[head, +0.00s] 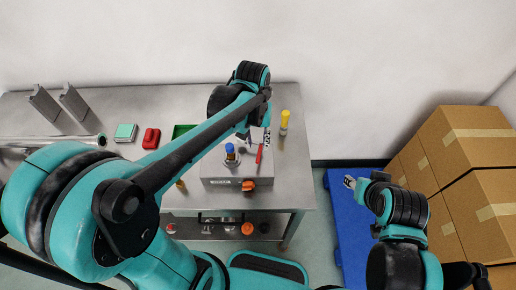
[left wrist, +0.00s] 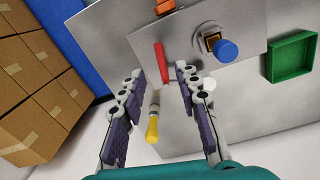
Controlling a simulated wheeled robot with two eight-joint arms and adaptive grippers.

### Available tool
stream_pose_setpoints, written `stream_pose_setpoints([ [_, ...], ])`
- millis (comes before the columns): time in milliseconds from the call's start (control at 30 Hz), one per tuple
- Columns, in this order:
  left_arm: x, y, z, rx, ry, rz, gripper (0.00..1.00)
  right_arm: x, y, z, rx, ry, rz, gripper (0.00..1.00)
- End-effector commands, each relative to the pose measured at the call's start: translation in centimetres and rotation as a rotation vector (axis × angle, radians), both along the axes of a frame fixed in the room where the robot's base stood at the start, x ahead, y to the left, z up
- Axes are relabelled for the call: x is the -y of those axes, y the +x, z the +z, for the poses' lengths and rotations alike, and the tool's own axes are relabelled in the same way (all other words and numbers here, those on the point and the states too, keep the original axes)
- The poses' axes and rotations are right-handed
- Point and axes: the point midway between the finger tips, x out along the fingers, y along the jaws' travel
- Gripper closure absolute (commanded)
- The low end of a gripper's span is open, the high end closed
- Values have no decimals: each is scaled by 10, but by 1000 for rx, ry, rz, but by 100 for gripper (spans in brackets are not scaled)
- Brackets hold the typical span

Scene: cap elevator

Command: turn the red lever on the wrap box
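The grey wrap box (head: 218,171) stands on the metal table's right part. The thin red lever (head: 259,154) lies along its top, right of a blue knob (head: 230,148). An orange knob (head: 248,185) is on its front edge. My left gripper (head: 244,135) is over the box's back part, partly hidden by its arm. In the left wrist view my left gripper (left wrist: 158,71) is open, and the red lever (left wrist: 161,62) shows between and just beyond its fingertips, apparently untouched. My right gripper (head: 349,182) is far off to the right over the blue pallet; its fingers are too small to read.
A green tray (head: 181,130), a red item (head: 151,138) and a green-topped block (head: 125,132) lie left. Cardboard boxes (head: 470,135) stack at the right, near the blue pallet (head: 350,235).

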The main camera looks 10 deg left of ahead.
Motion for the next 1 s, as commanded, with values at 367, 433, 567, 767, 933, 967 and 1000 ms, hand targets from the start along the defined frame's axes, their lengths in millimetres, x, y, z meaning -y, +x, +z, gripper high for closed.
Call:
stream_pose_setpoints([
  [367,2,0,-58,-2,0,0,67,0,0,-16,0,0,0,60],
  [433,3,1,-66,-2,0,0,67,0,0,-18,0,0,0,60],
  [567,3,0,-75,-2,0,0,67,0,0,-20,0,0,0,60],
  [767,3,0,-77,-1,0,0,67,0,0,-19,0,0,0,60],
  [933,3,0,-77,-1,0,0,86,0,0,-19,0,0,0,60],
  [967,3,0,-77,-1,0,0,94,0,0,-19,0,0,0,60],
  [1000,3,0,-77,-1,0,0,100,0,0,-19,0,0,0,60],
])
